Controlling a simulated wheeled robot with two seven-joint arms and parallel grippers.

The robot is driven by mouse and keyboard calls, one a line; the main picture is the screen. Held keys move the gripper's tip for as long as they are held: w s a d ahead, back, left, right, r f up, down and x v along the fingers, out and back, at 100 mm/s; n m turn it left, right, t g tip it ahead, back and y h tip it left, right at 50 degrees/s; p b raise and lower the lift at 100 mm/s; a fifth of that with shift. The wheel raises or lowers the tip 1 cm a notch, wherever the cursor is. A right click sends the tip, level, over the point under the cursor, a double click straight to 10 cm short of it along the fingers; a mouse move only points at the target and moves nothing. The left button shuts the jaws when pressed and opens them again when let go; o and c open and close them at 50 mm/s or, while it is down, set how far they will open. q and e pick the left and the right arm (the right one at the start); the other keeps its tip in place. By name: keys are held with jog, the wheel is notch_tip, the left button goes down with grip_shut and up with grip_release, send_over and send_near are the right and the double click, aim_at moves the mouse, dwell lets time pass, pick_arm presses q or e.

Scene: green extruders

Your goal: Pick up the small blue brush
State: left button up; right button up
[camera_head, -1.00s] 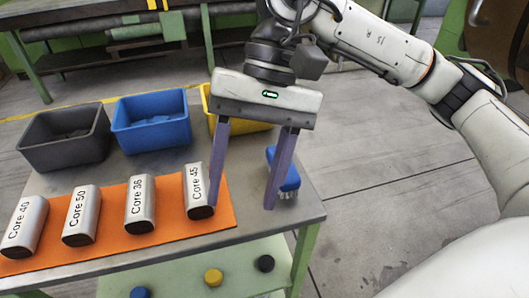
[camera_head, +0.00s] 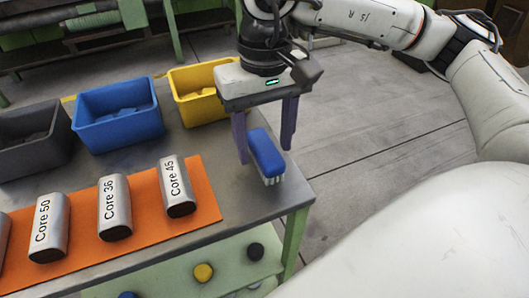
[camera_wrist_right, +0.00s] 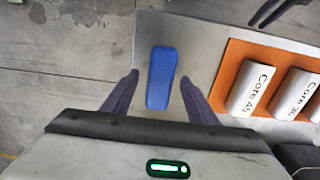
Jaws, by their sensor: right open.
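The small blue brush (camera_head: 266,155), with pale bristles underneath, lies on the grey table near its right edge. It also shows in the right wrist view (camera_wrist_right: 161,78) as a blue oblong. My right gripper (camera_head: 264,155) is open, with its purple fingers pointing down on either side of the brush. In the right wrist view the fingers (camera_wrist_right: 158,80) stand apart, with clear gaps to the brush, and its far end reaches beyond the fingertips.
An orange mat (camera_head: 146,196) with several labelled metal cores, including Core 45 (camera_head: 177,187), lies left of the brush. Grey (camera_head: 32,157), blue (camera_head: 118,132) and yellow (camera_head: 190,112) bins stand behind. A lower shelf (camera_head: 150,284) holds round knobs.

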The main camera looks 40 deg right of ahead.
aim_at(264, 145)
jog(key=shift+f, duration=0.85)
jog(key=c, duration=1.2)
notch_tip(264, 145, up, 10)
jog(key=shift+r+p, duration=0.1)
jog(key=shift+p, duration=0.35)
